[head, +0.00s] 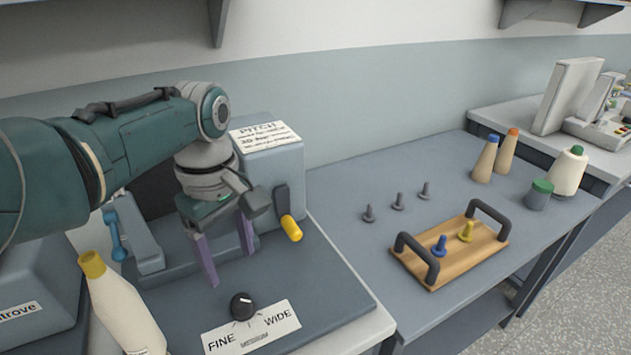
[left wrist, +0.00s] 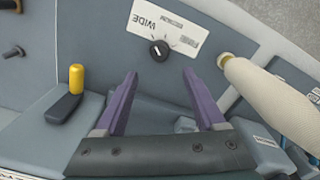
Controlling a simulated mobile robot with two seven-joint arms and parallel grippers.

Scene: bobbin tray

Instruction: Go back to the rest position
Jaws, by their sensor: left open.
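My left gripper (head: 228,262) has purple fingers spread apart with nothing between them. It hangs above the grey machine base, behind the black dial (head: 242,306) with the FINE/WIDE label (head: 252,327). In the left wrist view, my left gripper (left wrist: 158,80) also shows open and empty, with the dial (left wrist: 159,50) beyond and between its fingertips. My right gripper is not in view. A wooden tray (head: 435,277) with two dark handles stands on the table at right, with a blue peg (head: 440,246) and a yellow peg (head: 466,232) on it.
A machine housing (head: 275,175) with a yellow-tipped lever (head: 291,228) stands right of my gripper. A cream bottle-shaped cone (head: 122,308) with a yellow top stands at front left. Several grey pegs (head: 398,202) stand behind the tray. Cones and a green-topped jar (head: 538,194) stand at far right.

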